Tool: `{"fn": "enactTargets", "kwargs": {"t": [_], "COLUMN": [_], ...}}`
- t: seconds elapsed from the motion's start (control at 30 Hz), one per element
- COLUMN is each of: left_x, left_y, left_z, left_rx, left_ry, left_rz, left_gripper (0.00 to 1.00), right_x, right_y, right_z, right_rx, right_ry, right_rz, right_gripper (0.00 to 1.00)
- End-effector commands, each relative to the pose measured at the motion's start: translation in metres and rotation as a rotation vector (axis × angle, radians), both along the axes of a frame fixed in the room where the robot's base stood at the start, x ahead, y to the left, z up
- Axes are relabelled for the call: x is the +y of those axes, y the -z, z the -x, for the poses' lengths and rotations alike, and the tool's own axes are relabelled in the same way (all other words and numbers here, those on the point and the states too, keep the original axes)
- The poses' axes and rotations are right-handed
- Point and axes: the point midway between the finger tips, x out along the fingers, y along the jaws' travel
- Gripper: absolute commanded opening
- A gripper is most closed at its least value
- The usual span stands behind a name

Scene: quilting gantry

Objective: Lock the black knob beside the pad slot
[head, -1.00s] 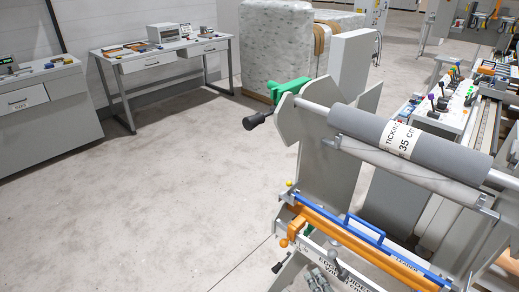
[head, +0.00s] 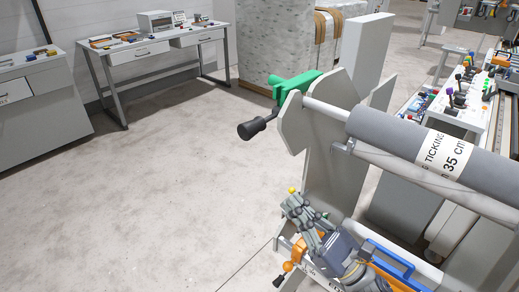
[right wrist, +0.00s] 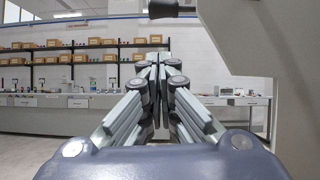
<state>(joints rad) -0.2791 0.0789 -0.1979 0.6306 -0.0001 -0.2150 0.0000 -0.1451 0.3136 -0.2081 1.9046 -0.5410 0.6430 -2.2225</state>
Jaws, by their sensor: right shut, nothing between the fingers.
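My right gripper (head: 297,203) is shut and empty, raised in front of the gantry's end plate (head: 330,160). In the right wrist view its fingers (right wrist: 158,66) meet with nothing between them. A black grip also shows at the top of the right wrist view (right wrist: 163,8). A small black knob (head: 279,281) is low by the orange bar. I cannot tell which is beside the pad slot. My left gripper is not in view.
A grey roll labelled ticking (head: 420,143) lies across the gantry. A blue handle (head: 388,258) is below it, partly behind my arm. Open floor (head: 150,195) lies to the left, with a desk (head: 160,48) behind.

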Motion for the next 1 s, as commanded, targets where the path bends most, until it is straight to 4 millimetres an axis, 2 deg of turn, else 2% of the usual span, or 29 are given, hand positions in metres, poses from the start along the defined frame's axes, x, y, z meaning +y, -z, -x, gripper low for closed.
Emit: {"fn": "enactTargets", "kwargs": {"t": [0.03, 0.1, 0.2, 0.27, 0.5, 0.6, 0.73, 1.0], "left_x": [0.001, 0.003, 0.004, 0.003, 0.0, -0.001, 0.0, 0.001], "left_y": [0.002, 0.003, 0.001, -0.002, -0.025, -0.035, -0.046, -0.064], "left_z": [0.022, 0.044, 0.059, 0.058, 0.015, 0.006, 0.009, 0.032], "left_rx": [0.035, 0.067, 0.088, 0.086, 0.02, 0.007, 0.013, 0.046], "left_ry": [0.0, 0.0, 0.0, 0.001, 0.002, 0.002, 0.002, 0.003], "left_rz": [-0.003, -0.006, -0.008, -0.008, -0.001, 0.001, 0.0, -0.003], "left_gripper": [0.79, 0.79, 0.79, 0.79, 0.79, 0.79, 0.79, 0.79], "right_x": [0.0, 0.0, 0.002, 0.005, 0.032, 0.046, 0.064, 0.07], "right_y": [0.0, 0.0, -0.002, -0.006, -0.032, -0.043, -0.056, -0.084], "right_z": [0.0, -0.001, -0.003, -0.006, -0.032, -0.045, -0.061, -0.064], "right_rx": [0.002, 0.002, 0.003, 0.002, 0.0, 0.002, 0.002, 0.003], "right_ry": [0.0, 0.001, 0.001, 0.002, 0.0, 0.0, 0.0, 0.001], "right_rz": [0.0, -0.001, -0.001, -0.002, -0.003, -0.003, -0.003, -0.001], "right_gripper": [0.0, 0.0, 0.0, 0.0, 0.0, 0.0, 0.0, 0.0]}}
